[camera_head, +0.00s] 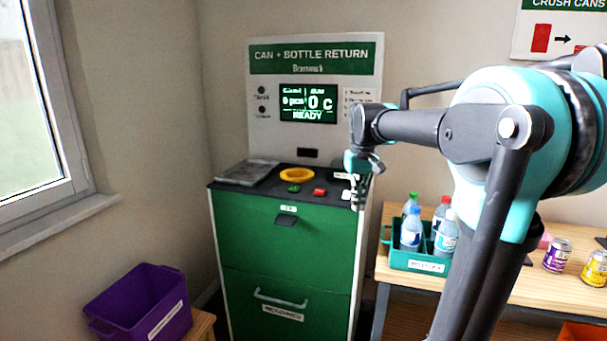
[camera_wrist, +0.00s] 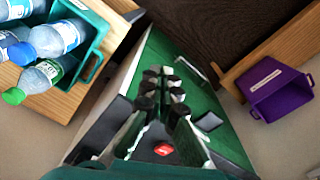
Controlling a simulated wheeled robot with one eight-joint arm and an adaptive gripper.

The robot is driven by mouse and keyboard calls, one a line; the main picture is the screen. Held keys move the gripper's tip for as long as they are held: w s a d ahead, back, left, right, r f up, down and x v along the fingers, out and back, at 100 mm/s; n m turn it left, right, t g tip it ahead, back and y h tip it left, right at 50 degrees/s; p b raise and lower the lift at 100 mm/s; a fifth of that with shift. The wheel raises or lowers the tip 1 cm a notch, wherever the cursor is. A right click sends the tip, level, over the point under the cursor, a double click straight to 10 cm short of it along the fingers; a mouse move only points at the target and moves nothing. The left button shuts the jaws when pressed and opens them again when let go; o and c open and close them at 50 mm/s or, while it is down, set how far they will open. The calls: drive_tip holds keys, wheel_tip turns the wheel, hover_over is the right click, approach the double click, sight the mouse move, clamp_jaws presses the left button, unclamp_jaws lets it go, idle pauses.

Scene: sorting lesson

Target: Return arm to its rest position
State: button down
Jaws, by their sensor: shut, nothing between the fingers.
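My arm reaches in from the right in the head view. My gripper (camera_head: 357,192) hangs downward at the right edge of the green can and bottle return machine (camera_head: 240,230). In the wrist view my gripper (camera_wrist: 167,76) shows its fingers close together, shut with nothing held. Beyond the fingers are the machine's dark top and a red button (camera_wrist: 163,150). The machine's screen (camera_head: 308,103) reads READY. A yellow ring (camera_head: 297,174) lies around the opening on its top.
A green crate (camera_head: 418,263) with several bottles stands on a wooden table right of the machine. A purple can (camera_head: 557,255) and a yellow can (camera_head: 595,268) stand farther right. A purple bin (camera_head: 140,305) sits at the lower left. Space above the machine's left half is clear.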

drive_tip(key=s+d+f+m+t, duration=0.1)
drive_tip(key=s+f, duration=0.9)
drive_tip(key=f, duration=0.2)
drive_tip(key=s+d+f+m+t, duration=0.1)
drive_tip(key=s+d+f+t, duration=0.1)
drive_tip(key=s+f, duration=0.8)
wheel_tip(320, 180, down, 2)
drive_tip(key=shift+s+d+f+t, duration=0.2)
drive_tip(key=shift+d+f+t, duration=0.05)
drive_tip(key=shift+t, duration=0.05)
